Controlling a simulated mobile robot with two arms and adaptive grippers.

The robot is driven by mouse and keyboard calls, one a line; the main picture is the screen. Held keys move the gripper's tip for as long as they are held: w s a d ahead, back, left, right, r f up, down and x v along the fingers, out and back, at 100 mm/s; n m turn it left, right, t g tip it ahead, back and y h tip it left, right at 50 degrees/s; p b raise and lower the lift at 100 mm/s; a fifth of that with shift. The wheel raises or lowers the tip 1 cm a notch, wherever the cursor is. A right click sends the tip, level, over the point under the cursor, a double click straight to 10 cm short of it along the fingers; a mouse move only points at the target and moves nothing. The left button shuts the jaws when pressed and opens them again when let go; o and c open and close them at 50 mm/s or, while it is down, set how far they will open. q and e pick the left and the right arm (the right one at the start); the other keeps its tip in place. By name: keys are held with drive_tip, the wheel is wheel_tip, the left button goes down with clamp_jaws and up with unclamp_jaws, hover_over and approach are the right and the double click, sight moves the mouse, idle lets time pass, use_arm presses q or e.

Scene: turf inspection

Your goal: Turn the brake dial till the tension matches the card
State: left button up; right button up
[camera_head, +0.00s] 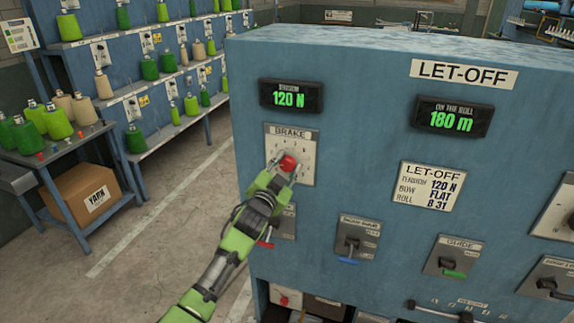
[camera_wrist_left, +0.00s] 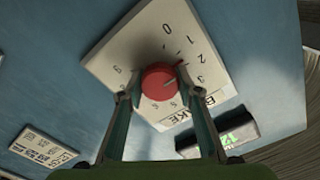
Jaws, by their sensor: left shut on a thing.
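The brake dial, a red knob (camera_head: 288,163) on a pale plate (camera_head: 305,151) marked BRAKE, sits on the blue let-off cabinet. My left gripper (camera_head: 276,176) is shut on the knob. The left wrist view shows the two fingers on either side of the red knob (camera_wrist_left: 158,78), with numbers around it; its pointer is toward about 2 to 3. The tension display (camera_head: 290,96) above the dial reads 120 N. The let-off card (camera_head: 431,187) to the right reads tension 120 N, bow flat, and a roll line. My right gripper is not in view.
A display (camera_head: 453,117) reads 180 m on the roll. Levers with blue (camera_head: 348,260) and green (camera_head: 453,273) ends stick out below. A yarn box (camera_head: 88,195) and shelves of cones stand at left. The floor between is clear.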

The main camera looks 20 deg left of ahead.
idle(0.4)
use_arm(q)
drive_tip(key=o, duration=1.1)
drive_tip(key=s, duration=1.2)
drive_tip(key=shift+a, duration=0.2)
